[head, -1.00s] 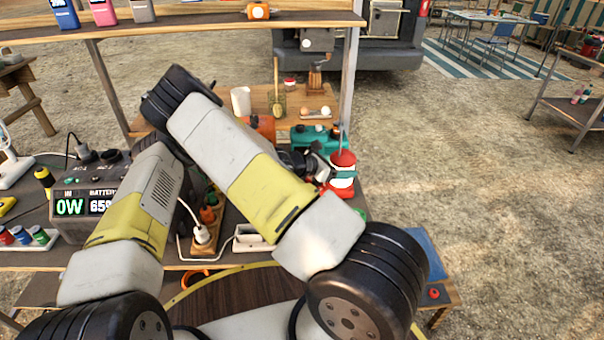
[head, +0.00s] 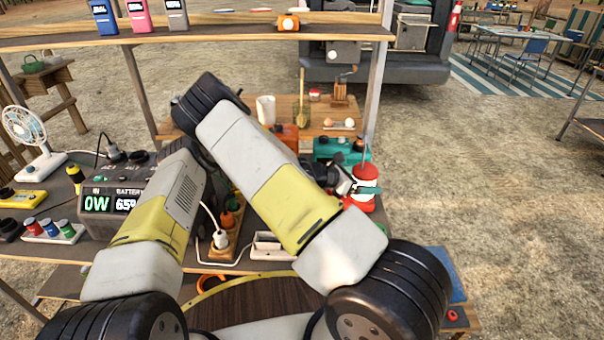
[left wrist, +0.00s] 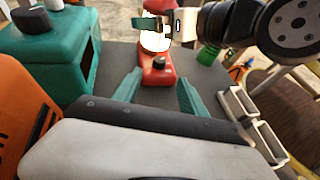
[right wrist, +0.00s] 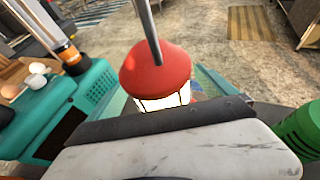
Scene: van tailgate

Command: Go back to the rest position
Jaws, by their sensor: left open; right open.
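A red lantern (head: 364,196) with a glowing white middle stands upright near the right end of the workbench (head: 240,262). My right gripper (head: 366,173) is at the lantern, open, with a teal finger on either side of it. The lantern's red cap (right wrist: 156,70) and lit glass lie between these fingers in the right wrist view; I cannot tell whether they touch. My left gripper (left wrist: 157,98) is open and empty over the bench, facing the lantern's base (left wrist: 157,78). In the head view my arms hide the left gripper.
A teal box (left wrist: 62,50) and an orange object (left wrist: 25,105) stand close to my left gripper. A green cylinder (right wrist: 302,130) is beside my right gripper. A power station (head: 112,200), a socket strip (head: 226,240) and a fan (head: 28,135) occupy the bench. An upper shelf (head: 230,32) spans the back.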

